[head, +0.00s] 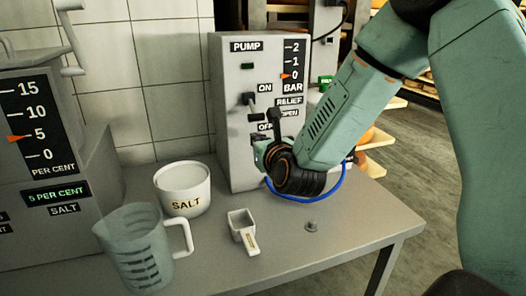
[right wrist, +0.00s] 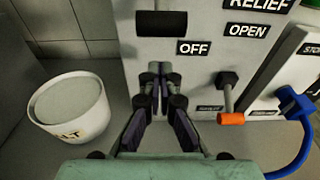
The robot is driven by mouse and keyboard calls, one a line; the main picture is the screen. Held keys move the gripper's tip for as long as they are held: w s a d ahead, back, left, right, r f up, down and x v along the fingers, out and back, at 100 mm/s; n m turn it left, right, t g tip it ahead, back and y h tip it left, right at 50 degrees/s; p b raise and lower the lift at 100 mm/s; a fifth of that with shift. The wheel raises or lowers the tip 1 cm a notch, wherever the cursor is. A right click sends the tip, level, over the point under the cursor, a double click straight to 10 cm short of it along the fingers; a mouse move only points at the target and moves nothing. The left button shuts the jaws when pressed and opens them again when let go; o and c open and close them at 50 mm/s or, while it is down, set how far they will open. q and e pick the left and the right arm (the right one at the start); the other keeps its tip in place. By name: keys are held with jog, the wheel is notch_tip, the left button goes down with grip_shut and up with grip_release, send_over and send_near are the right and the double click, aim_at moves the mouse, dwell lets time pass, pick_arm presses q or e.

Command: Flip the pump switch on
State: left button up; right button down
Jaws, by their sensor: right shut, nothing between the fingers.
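The grey pump box (head: 228,150) stands at the back of the table, with a PUMP label at its top. Its switch (head: 249,99) is a dark-ended lever beside the ON and OFF labels. In the right wrist view, a dark cylindrical handle (right wrist: 161,23) shows above and left of the OFF label (right wrist: 194,48). I cannot tell clearly which way the switch is set. The gauge pointer (head: 285,76) is at 0 bar. My right gripper (head: 262,150) is shut and empty, low in front of the box; in the wrist view its fingertips (right wrist: 156,68) lie below the handle, apparently apart from it. My left gripper is out of view.
An orange-tipped lever (right wrist: 231,118) is right of my fingers, with a blue hose (right wrist: 303,140) beyond. A white salt pot (head: 182,200), a clear jug (head: 135,250) and a small scoop (head: 243,228) stand on the table. The salt gauge box (head: 100,165) is at left.

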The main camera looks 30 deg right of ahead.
aim_at(254, 112)
jog(key=r, duration=0.3)
jog(key=shift+s+r, duration=0.1)
jog(key=shift+s, duration=0.25)
jog(key=shift+a, duration=0.1)
jog(key=shift+s, duration=0.1)
